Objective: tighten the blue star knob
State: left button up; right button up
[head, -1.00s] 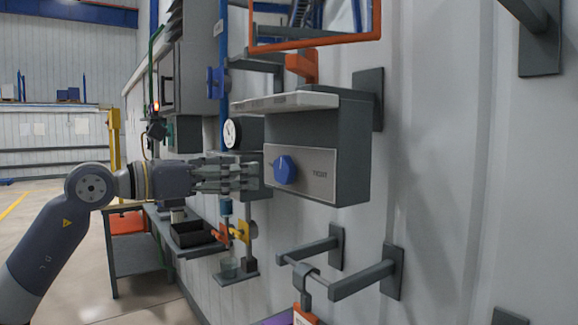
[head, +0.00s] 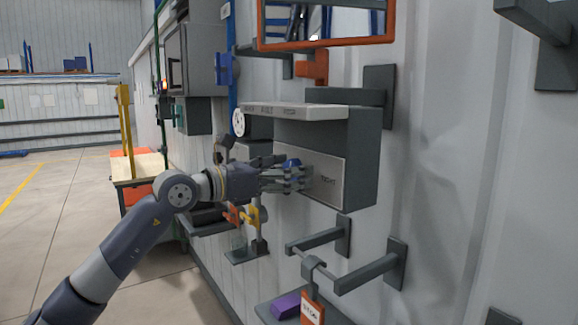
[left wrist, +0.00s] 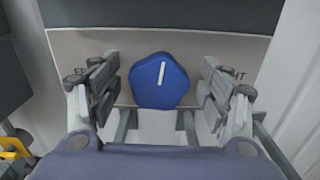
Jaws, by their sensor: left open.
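The blue star knob (left wrist: 160,82) sits on the light front plate (left wrist: 205,48) of a grey wall box. It has a white pointer line, tilted slightly right of upright in the left wrist view. In the head view the knob (head: 291,163) is partly hidden by my left gripper (head: 300,178). My left gripper is open, with a finger on each side of the knob in the left wrist view (left wrist: 160,88) and a gap on both sides. The plate (head: 325,182) carries lettering on its right. My right gripper is not in view.
A grey ledge (head: 285,109) tops the box. Below are wall brackets with a hanging tag (head: 312,308), a shelf with a purple block (head: 286,304), and orange and yellow valve handles (head: 250,215). An orange-framed panel (head: 325,44) is above. Open floor lies left.

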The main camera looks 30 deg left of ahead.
pick_arm(q)
jog(key=c, duration=1.1)
jog(key=shift+s+d+f+m+b, duration=0.15)
jog(key=shift+m+b, duration=1.05)
jog(key=shift+m, duration=2.25)
jog(key=shift+w+a+f+m+b, duration=0.15)
jog(key=shift+m+b, duration=1.1)
jog(key=shift+m, duration=2.15)
jog(key=shift+s+d+f+m+b, duration=0.15)
jog(key=shift+m+b, duration=1.05)
jog(key=shift+m, duration=2.25)
